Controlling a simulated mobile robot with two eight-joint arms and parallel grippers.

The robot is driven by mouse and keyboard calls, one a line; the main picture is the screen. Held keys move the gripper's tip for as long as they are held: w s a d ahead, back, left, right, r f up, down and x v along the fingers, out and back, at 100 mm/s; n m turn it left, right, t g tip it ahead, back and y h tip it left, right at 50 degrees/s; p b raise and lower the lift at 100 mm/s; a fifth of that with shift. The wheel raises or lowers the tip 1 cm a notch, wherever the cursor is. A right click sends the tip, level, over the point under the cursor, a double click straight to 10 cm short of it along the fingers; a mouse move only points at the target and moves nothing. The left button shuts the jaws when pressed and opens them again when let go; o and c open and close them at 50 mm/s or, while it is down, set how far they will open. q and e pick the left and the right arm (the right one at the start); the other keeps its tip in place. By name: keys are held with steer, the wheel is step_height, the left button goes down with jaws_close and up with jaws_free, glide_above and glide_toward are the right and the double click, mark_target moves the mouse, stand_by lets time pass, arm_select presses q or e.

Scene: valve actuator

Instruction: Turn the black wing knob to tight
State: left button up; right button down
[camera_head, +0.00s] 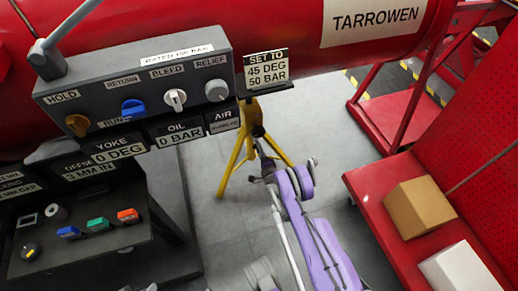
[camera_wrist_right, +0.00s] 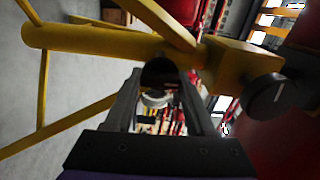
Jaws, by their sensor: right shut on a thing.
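The yellow stand (camera_head: 240,158) stands under the right end of the grey control panel. My right gripper (camera_head: 262,160) reaches up to it; its fingers show small and dark against the post. In the right wrist view its two fingertips (camera_wrist_right: 160,72) close on a dark rounded part (camera_wrist_right: 158,72) at the yellow tube, which seems to be the black wing knob. The fingers hide most of its shape, so its angle cannot be read. A separate round black knob (camera_wrist_right: 268,95) with a pale line sits on the yellow block to the right.
The grey panel (camera_head: 140,85) with several knobs overhangs left of the stand. A sign (camera_head: 266,68) reads 45 DEG, 50 BAR. A dark bench (camera_head: 90,255) stands at lower left. A red bench with boxes (camera_head: 378,205) stands at right.

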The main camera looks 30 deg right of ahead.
stand_by(0.5)
steer(key=shift+c, duration=1.2)
jaws_free()
steer(key=shift+w, duration=0.1)
